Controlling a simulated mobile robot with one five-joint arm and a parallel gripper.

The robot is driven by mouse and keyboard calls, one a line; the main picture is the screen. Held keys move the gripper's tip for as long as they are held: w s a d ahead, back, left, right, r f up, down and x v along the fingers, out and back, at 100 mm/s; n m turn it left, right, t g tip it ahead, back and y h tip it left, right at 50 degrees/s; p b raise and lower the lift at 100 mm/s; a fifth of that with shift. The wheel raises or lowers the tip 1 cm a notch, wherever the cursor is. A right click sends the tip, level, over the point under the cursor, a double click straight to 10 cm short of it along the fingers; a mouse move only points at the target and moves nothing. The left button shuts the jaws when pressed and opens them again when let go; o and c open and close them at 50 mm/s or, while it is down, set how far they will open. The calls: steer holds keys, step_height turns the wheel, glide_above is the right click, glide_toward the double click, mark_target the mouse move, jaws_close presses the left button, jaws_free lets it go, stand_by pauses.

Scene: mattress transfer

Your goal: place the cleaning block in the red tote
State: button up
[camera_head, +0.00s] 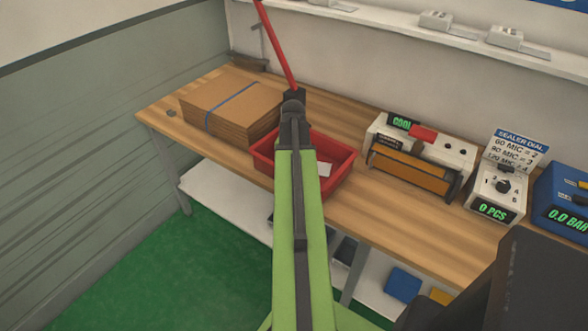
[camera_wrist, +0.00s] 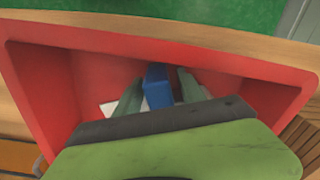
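The red tote (camera_head: 338,150) stands on the wooden bench, partly hidden behind my green arm in the head view. In the wrist view the red tote (camera_wrist: 45,75) fills most of the picture. The blue cleaning block (camera_wrist: 157,84) is inside the tote's outline, between the fingers of my gripper (camera_wrist: 160,88). Narrow gaps show beside the block, so the fingers look open around it. Whether the block rests on the tote floor is hard to tell. The block and fingertips are hidden in the head view.
A white label (camera_head: 324,169) lies in the tote. A cardboard stack (camera_head: 235,108) stands left of it. A sealer with an orange front (camera_head: 412,168), a counter box (camera_head: 495,195) and a blue gauge box (camera_head: 562,205) stand to the right.

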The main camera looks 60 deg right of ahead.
step_height(320, 180, up, 13)
steer(key=p, duration=1.2)
steer(key=shift+f+p, duration=0.2)
steer(key=shift+p, duration=0.1)
steer(key=shift+f, duration=0.1)
